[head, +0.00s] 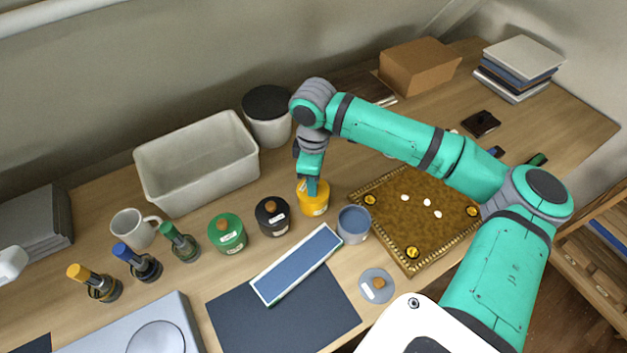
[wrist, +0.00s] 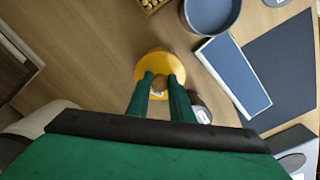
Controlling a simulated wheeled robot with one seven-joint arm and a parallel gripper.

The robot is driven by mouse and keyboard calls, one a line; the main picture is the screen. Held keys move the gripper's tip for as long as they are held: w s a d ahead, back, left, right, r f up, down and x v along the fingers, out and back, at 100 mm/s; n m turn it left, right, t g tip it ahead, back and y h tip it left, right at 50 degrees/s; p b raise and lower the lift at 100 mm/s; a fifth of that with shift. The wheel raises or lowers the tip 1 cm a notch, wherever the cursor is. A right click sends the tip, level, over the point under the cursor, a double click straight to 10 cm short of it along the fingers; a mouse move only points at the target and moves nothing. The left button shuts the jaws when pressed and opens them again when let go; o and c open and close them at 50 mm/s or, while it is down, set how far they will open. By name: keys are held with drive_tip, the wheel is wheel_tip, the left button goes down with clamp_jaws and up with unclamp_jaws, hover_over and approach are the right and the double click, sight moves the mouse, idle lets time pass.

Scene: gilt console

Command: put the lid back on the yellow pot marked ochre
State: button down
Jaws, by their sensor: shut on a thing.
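The yellow pot (head: 314,203) stands on the desk between the black pot and the grey-blue open pot, a pale label on its front. My gripper (head: 312,187) points down over it. In the wrist view my gripper's two green fingers (wrist: 161,82) are closed on the brown knob of the yellow lid (wrist: 149,61). The lid is at the pot's top; I cannot tell whether it rests fully on the rim. The fingers hide part of the lid, and the label's writing is too small to read.
A black-lidded pot (head: 272,216) and a green-lidded pot (head: 228,233) stand to the left. An open grey-blue pot (head: 353,225) stands close right; a grey lid (head: 372,290) lies in front. A gilt-edged brown board (head: 430,229) lies right, a grey bin (head: 197,164) behind left.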

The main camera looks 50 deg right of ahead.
idle(0.3)
drive_tip(key=c, duration=1)
unclamp_jaws()
drive_tip(key=shift+r, duration=3.5)
clamp_jaws()
